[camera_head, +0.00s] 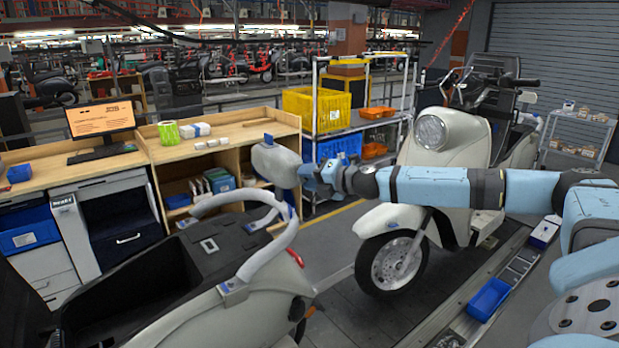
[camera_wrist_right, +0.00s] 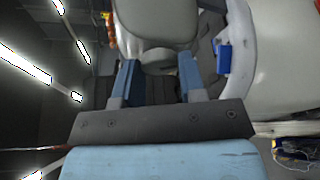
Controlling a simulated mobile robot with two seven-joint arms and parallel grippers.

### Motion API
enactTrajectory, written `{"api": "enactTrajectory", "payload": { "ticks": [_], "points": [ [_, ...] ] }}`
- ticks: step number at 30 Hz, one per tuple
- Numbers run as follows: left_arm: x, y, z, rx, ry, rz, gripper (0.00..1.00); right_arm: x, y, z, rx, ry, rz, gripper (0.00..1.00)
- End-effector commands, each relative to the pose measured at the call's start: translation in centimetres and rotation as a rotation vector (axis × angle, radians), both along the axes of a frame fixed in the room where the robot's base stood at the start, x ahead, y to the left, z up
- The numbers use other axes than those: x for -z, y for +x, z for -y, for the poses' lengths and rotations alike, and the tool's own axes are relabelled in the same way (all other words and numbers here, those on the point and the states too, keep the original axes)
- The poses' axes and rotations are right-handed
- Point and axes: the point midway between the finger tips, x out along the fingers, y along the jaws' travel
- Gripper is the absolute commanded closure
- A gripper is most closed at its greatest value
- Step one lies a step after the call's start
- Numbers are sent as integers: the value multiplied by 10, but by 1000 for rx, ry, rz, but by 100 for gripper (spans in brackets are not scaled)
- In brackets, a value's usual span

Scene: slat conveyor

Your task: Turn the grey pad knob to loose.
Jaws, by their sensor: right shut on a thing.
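The grey pad (camera_head: 276,164) is a rounded block above the pale curved rail at the back of the near scooter. My right gripper (camera_head: 314,174) reaches it from the right and is at its right side. In the right wrist view, the pad (camera_wrist_right: 155,22) fills the top middle, beyond the fingers. My right gripper (camera_wrist_right: 157,82) has its two blue fingers on either side of a light grey part below the pad. It is shut on this part, which seems to be the knob. The knob's setting cannot be told. My left gripper is not in view.
The near scooter's pale rail (camera_head: 278,245) curves close below the gripper. A second cream scooter (camera_head: 395,218) stands behind and below my right arm. A wooden workbench (camera_head: 222,145) stands behind the pad. A blue bin (camera_head: 489,298) lies on the conveyor edge at right.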

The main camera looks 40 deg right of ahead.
Motion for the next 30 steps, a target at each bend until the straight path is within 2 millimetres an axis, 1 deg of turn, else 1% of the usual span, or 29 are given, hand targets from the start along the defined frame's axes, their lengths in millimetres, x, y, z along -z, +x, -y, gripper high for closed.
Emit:
{"api": "enactTrajectory", "payload": {
  "ticks": [1, 14, 30],
  "points": [
    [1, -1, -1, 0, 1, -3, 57, -3, 0, 1, 2, -10, 3, 86],
    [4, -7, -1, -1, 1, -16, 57, -3, 1, 1, 3, -88, -6, 86],
    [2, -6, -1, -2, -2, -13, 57, -3, 0, 0, 3, -196, -19, 86]
  ]
}}
